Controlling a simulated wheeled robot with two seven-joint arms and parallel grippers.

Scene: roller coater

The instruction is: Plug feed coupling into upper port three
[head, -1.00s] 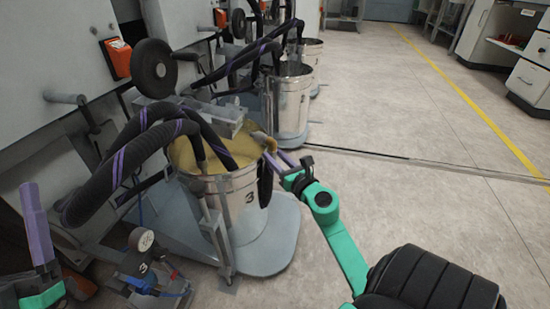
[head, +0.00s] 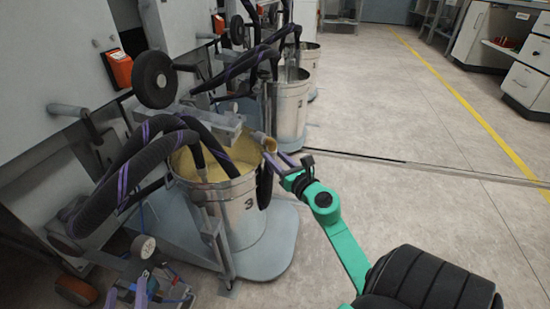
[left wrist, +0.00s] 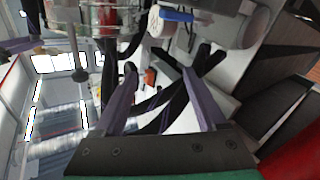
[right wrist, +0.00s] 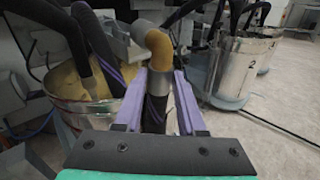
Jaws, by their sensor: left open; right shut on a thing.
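My right gripper (head: 284,160) is shut on the black hose below the feed coupling (head: 268,143), at the right rim of the drum marked 3. In the right wrist view the coupling (right wrist: 159,48) is a brass elbow with a grey end pointing left, standing above the purple fingers (right wrist: 156,100). My left gripper (head: 126,294) is low at the bottom left of the head view, partly cut off. In the left wrist view its purple fingers (left wrist: 160,100) are apart with nothing gripped between them. I cannot make out upper port three.
Drum 3 (head: 242,207) holds yellowish liquid and stands on a grey base plate (head: 272,255). Thick black hoses (head: 130,165) arch over its left side. A gauge (head: 144,247) and fittings sit near my left gripper. More drums (head: 292,105) stand behind.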

